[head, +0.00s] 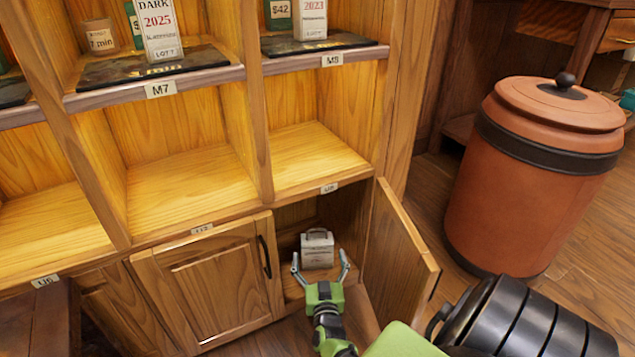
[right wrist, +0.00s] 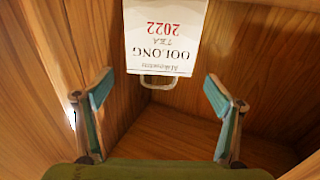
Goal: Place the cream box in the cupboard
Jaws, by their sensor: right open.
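The cream box (head: 317,252), a small carton with a handle on top, stands upright inside the open cupboard (head: 291,222), on its floor. My right gripper (head: 319,264) reaches in at the cupboard's front with its fingers spread, just in front of the box. In the right wrist view the box (right wrist: 165,38) shows upside down, with "OOLONG" and "2022" on its label. The open fingers (right wrist: 158,88) are apart from it, with bare wooden floor between them. My left gripper is not in view.
The open cupboard door (head: 398,250) stands to the right of my right arm. A closed door (head: 215,285) is on the left. Above are empty shelf bays (head: 190,190) and shelves with tea goods. A lidded terracotta jar (head: 535,190) stands on the floor at right.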

